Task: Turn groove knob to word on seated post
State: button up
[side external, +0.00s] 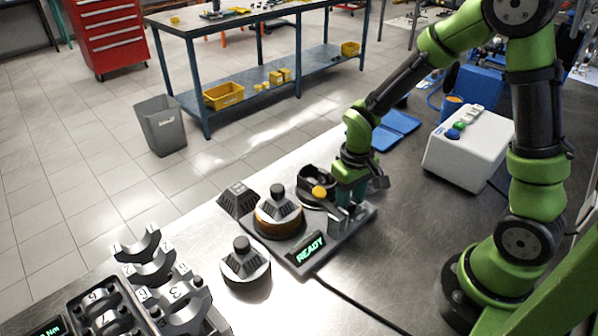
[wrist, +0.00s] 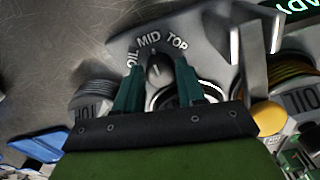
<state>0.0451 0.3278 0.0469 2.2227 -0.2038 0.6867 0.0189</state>
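The groove knob (wrist: 155,68) is a small dark knob with a pale pointer line. It sits on a grey plate lettered OIL, MID and TOP, and the line points roughly at MID. My gripper (wrist: 160,68) has its two teal fingers apart, one on each side of the knob, with gaps showing; contact cannot be told. In the side view my gripper (side external: 350,192) is low over the station's far right end and hides the knob. The seated post (side external: 280,203) is dark, ribbed and domed, with copper-coloured rings below. Its label in the wrist view (wrist: 301,97) is upside down and partly cut off.
The station's display (side external: 310,249) reads READY in green. A yellow button (side external: 319,192) and an upright metal bracket stand close to my gripper. Loose posts stand at the front (side external: 244,264) and back left (side external: 238,198).

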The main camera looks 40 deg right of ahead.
jog(key=c, duration=0.6)
jog(key=shift+n, duration=0.4)
jog(key=n, duration=0.4)
jog(key=shift+n, duration=0.3)
jog(key=n, duration=0.5)
jog(key=shift+n, duration=0.4)
jog(key=o, duration=1.1)
jog(key=shift+c, duration=0.2)
